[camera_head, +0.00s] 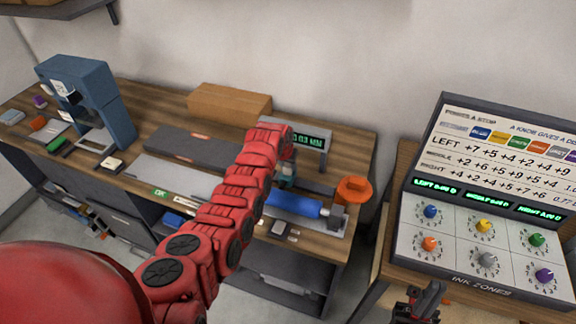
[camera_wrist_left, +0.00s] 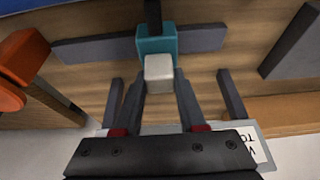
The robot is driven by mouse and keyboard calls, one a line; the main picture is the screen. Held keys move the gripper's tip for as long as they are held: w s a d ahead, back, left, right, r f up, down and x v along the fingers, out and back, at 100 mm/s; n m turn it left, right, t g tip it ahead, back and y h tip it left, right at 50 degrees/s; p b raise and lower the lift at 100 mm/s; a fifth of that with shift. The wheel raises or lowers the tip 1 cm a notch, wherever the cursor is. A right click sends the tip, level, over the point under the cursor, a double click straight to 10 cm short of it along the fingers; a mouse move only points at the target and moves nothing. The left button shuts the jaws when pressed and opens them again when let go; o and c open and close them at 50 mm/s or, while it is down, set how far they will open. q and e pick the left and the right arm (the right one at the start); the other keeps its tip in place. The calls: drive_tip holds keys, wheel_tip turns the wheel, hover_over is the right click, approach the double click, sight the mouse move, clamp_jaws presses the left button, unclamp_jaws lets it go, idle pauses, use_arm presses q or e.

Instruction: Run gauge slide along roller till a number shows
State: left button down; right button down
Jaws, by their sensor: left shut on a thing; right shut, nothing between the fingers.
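The blue roller (camera_head: 294,205) lies in a cradle at the bench's right end. Behind it, the teal gauge slide (camera_head: 286,171) is partly hidden by my left arm. In the left wrist view the teal slide (camera_wrist_left: 157,42) sits on a grey rail (camera_wrist_left: 95,47) and carries a pale knob (camera_wrist_left: 158,70). My left gripper (camera_wrist_left: 158,86) is shut on that knob. The gauge display (camera_head: 308,141) shows green characters that look like "0.03 MM", partly blurred. My right gripper (camera_head: 420,302) is shut and empty at the bottom, in front of the ink panel.
An orange round part (camera_head: 353,189) stands right of the roller. The ink zones panel (camera_head: 487,215) with coloured knobs stands on the right table. A blue press (camera_head: 85,95) and a cardboard box (camera_head: 229,103) stand further left. Small items lie along the bench front.

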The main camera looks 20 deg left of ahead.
idle(0.8)
use_arm(q)
drive_tip(key=d+b, duration=0.2)
drive_tip(key=d, duration=0.2)
drive_tip(key=d+b, duration=0.1)
drive_tip(key=d, duration=0.4)
drive_tip(key=d+b, duration=0.2)
drive_tip(key=d, duration=0.3)
drive_tip(key=shift+s+d+f+b, duration=0.15)
drive_tip(key=shift+s+d+b, duration=0.05)
drive_tip(key=shift+s+b, duration=0.1)
drive_tip(key=shift+c, duration=2.4)
unclamp_jaws()
drive_tip(key=shift+d, duration=0.1)
drive_tip(key=shift+r, duration=0.2)
